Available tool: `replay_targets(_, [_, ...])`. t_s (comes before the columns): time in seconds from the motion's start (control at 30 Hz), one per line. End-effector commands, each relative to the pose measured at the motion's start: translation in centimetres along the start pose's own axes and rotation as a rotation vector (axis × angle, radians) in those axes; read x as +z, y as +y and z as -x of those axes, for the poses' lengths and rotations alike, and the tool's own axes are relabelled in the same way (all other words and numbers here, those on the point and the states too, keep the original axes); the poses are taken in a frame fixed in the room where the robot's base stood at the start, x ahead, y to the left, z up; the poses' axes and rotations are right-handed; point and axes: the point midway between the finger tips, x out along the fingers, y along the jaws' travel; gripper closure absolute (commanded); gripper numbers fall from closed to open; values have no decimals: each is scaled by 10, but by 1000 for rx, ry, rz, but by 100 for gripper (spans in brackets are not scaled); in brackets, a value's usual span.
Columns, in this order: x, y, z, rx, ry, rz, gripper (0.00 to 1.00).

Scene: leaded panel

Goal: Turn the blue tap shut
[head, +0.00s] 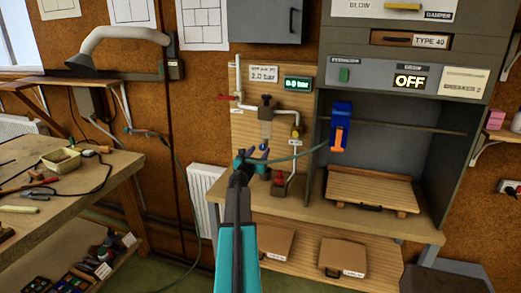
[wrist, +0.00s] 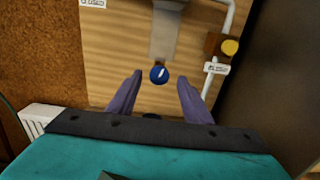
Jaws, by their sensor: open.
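The blue tap (wrist: 159,74) is a round blue knob with a short white mark on its face, below a grey fitting on the wooden board. It also shows as a small blue spot in the head view (head: 263,147), just past my gripper (head: 248,158). In the wrist view my gripper (wrist: 160,78) is open, with one purple finger on each side of the tap. Clear gaps show between the fingers and the knob. Whether the fingertips reach as deep as the knob I cannot tell.
A red fitting (head: 279,179) sits lower down. A grey cabinet (head: 452,160) with a blue-and-orange tool (head: 340,127) stands at right.

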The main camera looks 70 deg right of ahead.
Motion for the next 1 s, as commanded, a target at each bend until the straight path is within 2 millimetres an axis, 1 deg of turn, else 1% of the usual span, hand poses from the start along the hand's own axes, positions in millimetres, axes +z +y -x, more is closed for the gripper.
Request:
replay_targets(0.03, [1, 0, -7, -1, 0, 0, 55])
replay_targets(0.1, [1, 0, -13, 0, 0, 0, 55])
replay_targets(0.33, [1, 1, -28, 1, 0, 0, 55])
replay_targets(0.5, [0, 1, -33, 1, 0, 0, 55])
replay_targets(0.83, [0, 0, -33, 1, 0, 0, 55])
replay_targets(0.97, [0, 0, -33, 1, 0, 0, 77])
replay_targets(1.0, [0, 0, -33, 1, 0, 0, 83])
